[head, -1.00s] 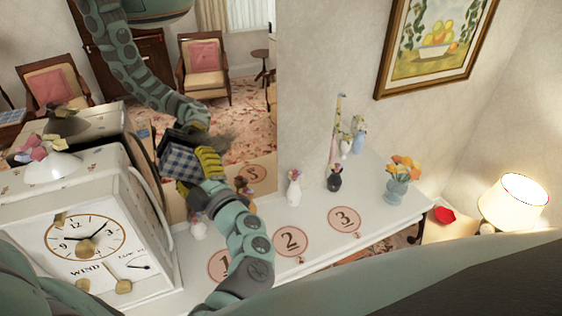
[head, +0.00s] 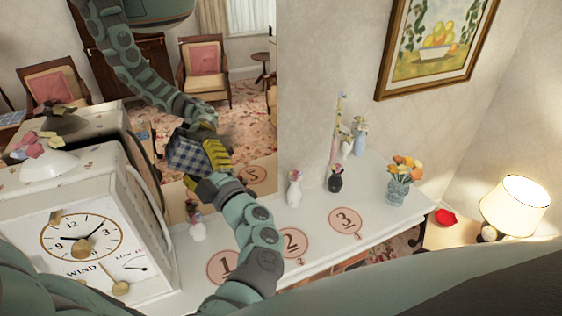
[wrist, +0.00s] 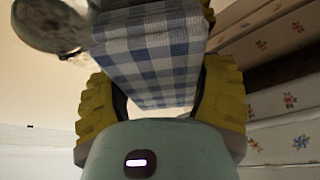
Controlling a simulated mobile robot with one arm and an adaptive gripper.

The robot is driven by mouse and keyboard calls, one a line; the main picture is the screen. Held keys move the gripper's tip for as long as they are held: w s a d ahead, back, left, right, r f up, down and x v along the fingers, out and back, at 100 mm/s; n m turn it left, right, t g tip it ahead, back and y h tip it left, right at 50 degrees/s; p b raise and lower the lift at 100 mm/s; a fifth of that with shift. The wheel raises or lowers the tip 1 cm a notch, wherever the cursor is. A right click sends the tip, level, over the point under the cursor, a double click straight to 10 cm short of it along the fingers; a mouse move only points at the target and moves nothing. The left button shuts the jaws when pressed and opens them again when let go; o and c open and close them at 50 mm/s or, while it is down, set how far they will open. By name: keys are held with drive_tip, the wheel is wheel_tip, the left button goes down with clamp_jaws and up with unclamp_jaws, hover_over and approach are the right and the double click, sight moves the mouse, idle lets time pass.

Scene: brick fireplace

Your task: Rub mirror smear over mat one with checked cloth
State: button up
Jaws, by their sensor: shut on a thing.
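My gripper (head: 212,156), with yellow fingers, is shut on a blue-and-white checked cloth (head: 184,155). The cloth sits between both fingers in the wrist view (wrist: 150,50). The cloth is up in front of the tall mirror (head: 235,110), close to its glass; I cannot tell whether it touches. A dark patch shows around the gripper and its reflection, but I cannot clearly separate a smear from them; the cloth and gripper hide part of the glass. Mat one (head: 223,268) lies on the white shelf below, partly beside my arm. Mats two (head: 294,242) and three (head: 345,220) lie to its right.
A white clock box (head: 85,235) stands close on the left. Small vases stand on the shelf: a white one (head: 197,229) near mat one, another white one (head: 294,191), a black one (head: 335,181) and a grey-blue flower vase (head: 398,189). A lamp (head: 515,205) stands right.

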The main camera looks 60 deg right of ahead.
sight(239, 142)
drive_tip(key=shift+s+d, duration=0.35)
drive_tip(key=shift+d, duration=0.1)
drive_tip(key=shift+s+d+f+b, duration=0.1)
drive_tip(key=shift+s+d+b, duration=0.25)
drive_tip(key=shift+d+b, duration=0.45)
drive_tip(key=shift+s+d, duration=0.3)
drive_tip(key=shift+d, duration=0.3)
drive_tip(key=shift+s+d+b, duration=0.6)
drive_tip(key=shift+d+b, duration=0.15)
drive_tip(key=shift+d, duration=0.2)
drive_tip(key=shift+s+d, duration=0.3)
drive_tip(key=shift+d, duration=0.1)
drive_tip(key=shift+s+d+b, duration=0.35)
drive_tip(key=shift+d+b, duration=0.35)
drive_tip(key=shift+b, duration=0.2)
drive_tip(key=shift+s+d+b, duration=0.35)
drive_tip(key=shift+d+b, duration=0.1)
drive_tip(key=shift+d, duration=0.15)
drive_tip(key=shift+a, duration=0.1)
